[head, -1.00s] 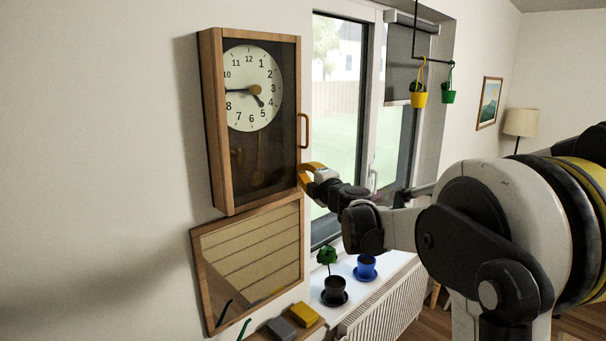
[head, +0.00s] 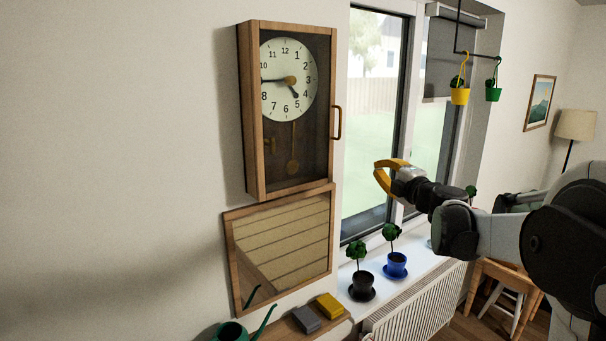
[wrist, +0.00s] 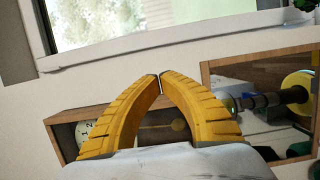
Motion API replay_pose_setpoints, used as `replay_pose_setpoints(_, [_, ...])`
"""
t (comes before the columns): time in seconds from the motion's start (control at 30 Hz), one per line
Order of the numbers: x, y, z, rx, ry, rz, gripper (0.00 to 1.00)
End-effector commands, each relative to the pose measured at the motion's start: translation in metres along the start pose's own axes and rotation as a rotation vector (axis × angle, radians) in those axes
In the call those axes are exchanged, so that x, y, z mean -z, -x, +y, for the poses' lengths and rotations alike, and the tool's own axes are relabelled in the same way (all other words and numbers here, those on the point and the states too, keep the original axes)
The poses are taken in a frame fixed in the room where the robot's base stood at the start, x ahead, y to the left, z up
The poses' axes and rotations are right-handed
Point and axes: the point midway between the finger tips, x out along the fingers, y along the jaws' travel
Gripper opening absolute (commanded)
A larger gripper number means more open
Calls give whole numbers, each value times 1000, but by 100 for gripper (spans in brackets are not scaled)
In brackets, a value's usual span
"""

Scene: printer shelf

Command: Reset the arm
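My arm reaches in from the right side of the head view. My gripper (head: 379,172) has yellow fingers and hangs in front of the window, right of the clock case and apart from its handle. In the wrist view my gripper (wrist: 160,76) has its two fingertips meeting, with nothing between them. The wooden wall clock (head: 289,110) is closed, with a handle (head: 337,122) on its right side. The clock also shows behind the fingers in the wrist view (wrist: 58,119), partly hidden by them.
A framed mirror (head: 285,240) hangs below the clock. Potted plants (head: 361,285) (head: 396,265) stand on the windowsill. A yellow block (head: 329,305), a grey block (head: 306,319) and a green watering can (head: 230,332) are below. Yellow (head: 460,96) and green (head: 493,94) pots hang at upper right.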

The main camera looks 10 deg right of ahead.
Motion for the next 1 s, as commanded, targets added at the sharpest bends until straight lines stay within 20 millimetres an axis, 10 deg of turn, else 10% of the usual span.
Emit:
replay_pose_setpoints(0.17, [11,14,0,-50,-97,-69,0])
replay_pose_setpoints(0.33, [30,72,-31,-117,-416,-275,0])
replay_pose_setpoints(0.8, [151,277,-328,315,-1263,-722,0])
replay_pose_setpoints(1.0, [212,341,-417,559,-1425,-791,0])
